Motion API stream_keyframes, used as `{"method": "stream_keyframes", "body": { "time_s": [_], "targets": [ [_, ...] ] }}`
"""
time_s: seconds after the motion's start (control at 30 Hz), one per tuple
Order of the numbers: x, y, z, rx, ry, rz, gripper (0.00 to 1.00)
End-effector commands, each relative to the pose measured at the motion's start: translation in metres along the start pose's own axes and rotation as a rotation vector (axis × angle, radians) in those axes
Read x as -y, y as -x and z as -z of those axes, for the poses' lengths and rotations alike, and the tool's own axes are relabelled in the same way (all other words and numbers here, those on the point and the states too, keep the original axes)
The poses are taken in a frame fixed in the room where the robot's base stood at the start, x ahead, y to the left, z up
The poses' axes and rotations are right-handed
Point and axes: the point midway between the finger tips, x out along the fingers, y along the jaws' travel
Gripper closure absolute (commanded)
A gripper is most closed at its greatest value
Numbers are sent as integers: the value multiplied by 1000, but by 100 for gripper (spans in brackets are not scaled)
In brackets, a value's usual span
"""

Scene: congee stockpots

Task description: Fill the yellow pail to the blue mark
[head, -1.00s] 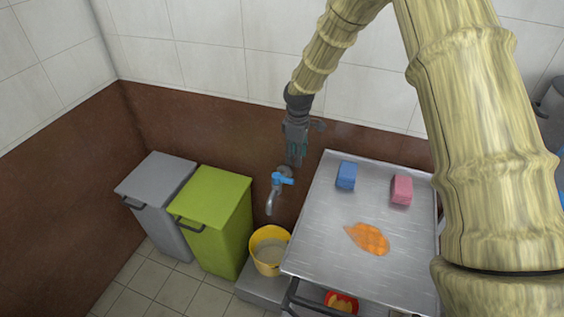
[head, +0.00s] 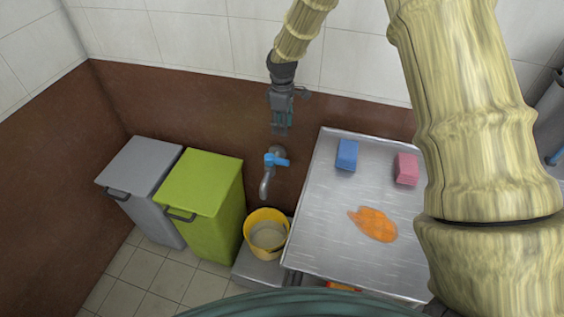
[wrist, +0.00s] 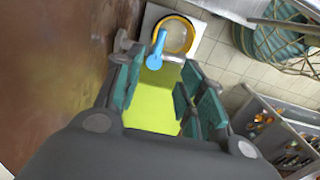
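The yellow pail (head: 252,243) stands on a low grey step under the wall tap, with a pale surface inside. I cannot tell whether that is water or the bottom. No blue mark can be made out. The tap's blue handle (head: 277,160) sits above its grey spout (head: 265,186), which points down toward the pail; no stream shows. In the wrist view, the handle (wrist: 157,50) lies beyond my fingertips, in front of the pail (wrist: 190,38). My gripper (head: 281,131) hangs just above the tap, pointing down, its fingers (wrist: 161,80) apart and empty.
A lime green bin (head: 203,205) and a grey bin (head: 142,185) stand left of the pail. A steel table (head: 330,235) on the right carries a blue block (head: 347,154), a pink block (head: 406,169) and an orange spill (head: 374,224).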

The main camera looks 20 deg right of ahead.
Motion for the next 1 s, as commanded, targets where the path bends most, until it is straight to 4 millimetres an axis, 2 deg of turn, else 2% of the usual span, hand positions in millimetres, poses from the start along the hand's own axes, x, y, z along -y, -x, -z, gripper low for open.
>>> {"method": "stream_keyframes", "body": {
  "time_s": [0.03, 0.3, 0.67, 1.0],
  "targets": [
    [0, -13, 0, 0, 0, 1, 61],
    [0, -53, 0, 0, 0, 0, 61],
    [0, -70, 0, 1, 0, 1, 61],
    [0, -113, 0, 2, 0, 1, 61]
  ]
}}
